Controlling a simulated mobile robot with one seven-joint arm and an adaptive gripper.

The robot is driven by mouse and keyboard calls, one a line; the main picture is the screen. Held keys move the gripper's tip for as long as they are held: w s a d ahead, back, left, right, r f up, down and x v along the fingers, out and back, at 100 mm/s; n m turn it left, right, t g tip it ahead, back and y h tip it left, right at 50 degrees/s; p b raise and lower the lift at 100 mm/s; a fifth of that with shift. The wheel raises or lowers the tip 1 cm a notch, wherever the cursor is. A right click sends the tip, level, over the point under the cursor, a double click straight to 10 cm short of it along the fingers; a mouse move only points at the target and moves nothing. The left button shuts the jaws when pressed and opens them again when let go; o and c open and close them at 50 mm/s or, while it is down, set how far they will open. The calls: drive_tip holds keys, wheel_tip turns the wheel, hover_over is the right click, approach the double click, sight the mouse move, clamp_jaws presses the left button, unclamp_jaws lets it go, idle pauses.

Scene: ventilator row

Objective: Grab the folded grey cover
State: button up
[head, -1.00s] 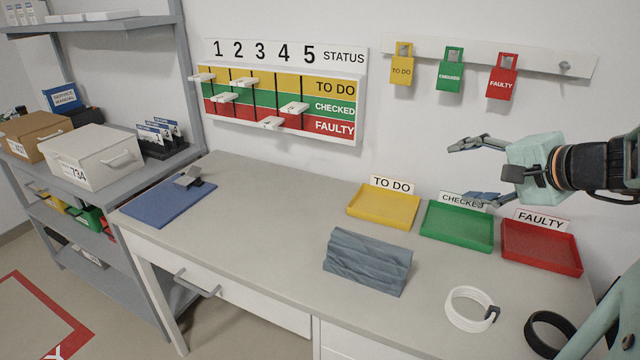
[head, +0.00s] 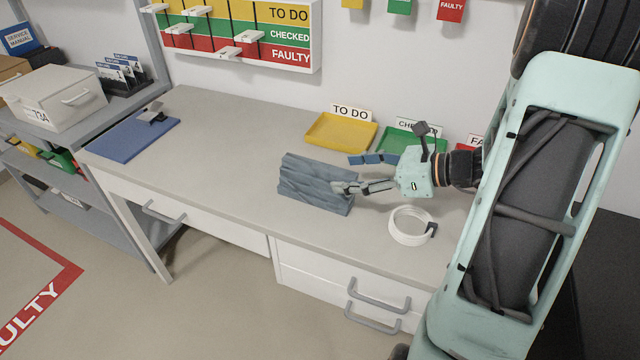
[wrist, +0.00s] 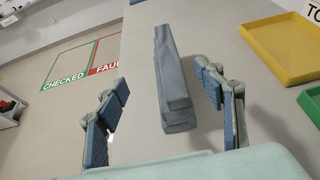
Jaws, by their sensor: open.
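The folded grey cover (head: 315,183) stands as a long pleated block on the bench top, in front of the yellow TO DO tray. My gripper (head: 358,172) is at its right end in the head view, open, with one finger at the near side and one toward the trays. In the wrist view the grey cover (wrist: 170,85) lies between the two blue-padded fingers of my gripper (wrist: 165,108), its end nearest me. A gap shows on each side of it, wider on the left. I cannot tell how far the fingertips overlap the cover.
The yellow tray (head: 341,132) and green tray (head: 412,142) stand behind my gripper; the red tray is mostly hidden by my arm. A white coiled strap (head: 408,228) lies just in front of my gripper. A blue mat (head: 130,138) lies far left; the bench between is clear.

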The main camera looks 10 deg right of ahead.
sight(326, 170)
drive_tip(key=x, duration=0.4)
drive_tip(key=shift+w+b+x, duration=0.25)
drive_tip(key=shift+b+x, duration=0.2)
drive_tip(key=shift+x, duration=2.3)
drive_tip(key=shift+d+r, duration=0.15)
drive_tip(key=shift+d, duration=0.05)
drive_tip(key=c, duration=1.5)
